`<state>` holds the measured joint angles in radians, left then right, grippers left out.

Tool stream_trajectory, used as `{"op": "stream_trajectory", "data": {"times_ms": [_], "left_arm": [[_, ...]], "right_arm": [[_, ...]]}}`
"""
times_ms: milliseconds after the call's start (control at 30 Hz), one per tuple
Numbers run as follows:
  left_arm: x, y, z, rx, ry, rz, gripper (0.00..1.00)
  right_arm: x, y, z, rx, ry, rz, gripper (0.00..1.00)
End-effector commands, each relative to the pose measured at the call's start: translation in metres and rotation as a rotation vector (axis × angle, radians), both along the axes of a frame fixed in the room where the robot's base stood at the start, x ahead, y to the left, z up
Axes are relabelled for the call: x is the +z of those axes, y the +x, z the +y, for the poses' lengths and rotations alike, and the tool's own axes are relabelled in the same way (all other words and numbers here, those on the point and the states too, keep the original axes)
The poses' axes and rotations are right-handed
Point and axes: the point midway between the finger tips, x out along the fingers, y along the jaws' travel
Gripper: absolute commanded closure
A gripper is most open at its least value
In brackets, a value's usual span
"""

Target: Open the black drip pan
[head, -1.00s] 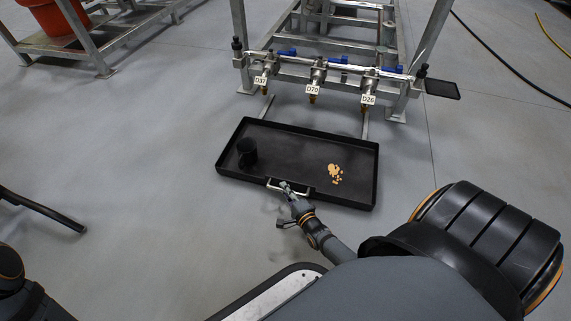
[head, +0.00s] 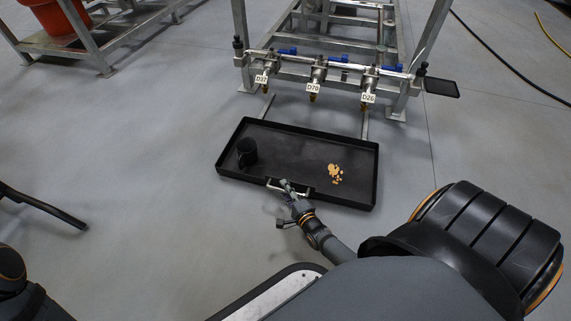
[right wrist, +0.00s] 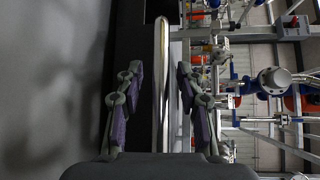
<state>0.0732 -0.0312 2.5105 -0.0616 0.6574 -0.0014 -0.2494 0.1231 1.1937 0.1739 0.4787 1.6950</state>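The black drip pan (head: 290,140) is a wide shallow tray on the floor side of the pipe frame, out in front of it, with two thin rails behind it. It has a silver bar handle (head: 275,186) on its near wall. A black cup-like object and a tan spill lie in it. My right gripper (head: 289,187) is at the handle. In the right wrist view, the handle bar (right wrist: 160,90) runs between the two fingers, with a gap on each side, so the gripper is open around it. My left gripper does not show.
The metal frame (head: 405,80) behind the pan carries several taps, with tags D37, D70 and D26. A small black plate (head: 441,88) sticks out at its right. A black bar (head: 42,208) lies at the left. The grey floor left of the pan is clear.

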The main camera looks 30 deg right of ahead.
Motion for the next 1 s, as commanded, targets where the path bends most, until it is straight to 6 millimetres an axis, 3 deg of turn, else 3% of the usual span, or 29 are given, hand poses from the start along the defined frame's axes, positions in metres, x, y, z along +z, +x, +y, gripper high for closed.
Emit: {"op": "stream_trajectory", "data": {"times_ms": [167,600,767,1000], "left_arm": [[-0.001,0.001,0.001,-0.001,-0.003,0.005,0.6],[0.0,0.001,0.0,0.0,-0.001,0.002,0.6],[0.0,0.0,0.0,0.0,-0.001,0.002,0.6],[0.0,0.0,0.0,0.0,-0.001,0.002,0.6]], "right_arm": [[0.001,-0.011,0.001,0.0,-0.001,0.001,0.63],[0.015,-0.105,0.007,0.0,0.0,0.002,0.63],[0.017,-0.118,0.008,0.0,0.0,0.001,0.63],[0.017,-0.119,0.008,0.0,0.0,0.0,0.63]]}}
